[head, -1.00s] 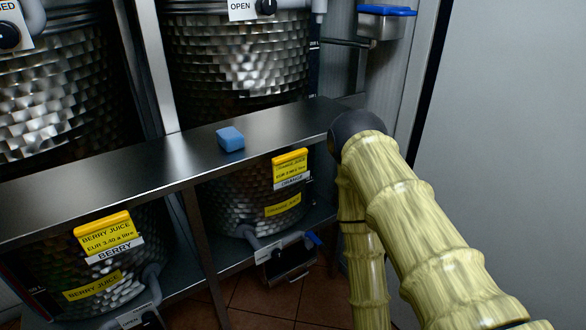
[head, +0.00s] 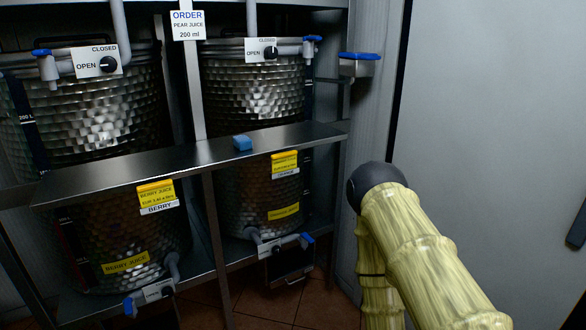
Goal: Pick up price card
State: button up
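Two yellow price cards hang at the front edge of the metal shelf. The left price card (head: 156,193) reads berry juice, EUR 3.40 a litre, above a white BERRY label (head: 159,208). The right price card (head: 284,162) is smaller in view and its print is too small to read, with a white label (head: 286,173) under it. My bamboo-patterned arm is at the lower right, apart from both cards. My gripper cannot be made out in this view.
A blue block (head: 242,142) lies on the shelf (head: 190,153). An order sign (head: 187,25) reads pear juice, 200 ml. A blue-topped box (head: 358,65) hangs right. A pale door (head: 490,130) bounds the right.

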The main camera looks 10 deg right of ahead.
aim_at(281, 162)
jog(key=z, duration=1.35)
jog(key=i, duration=0.9)
jog(key=u, duration=1.3)
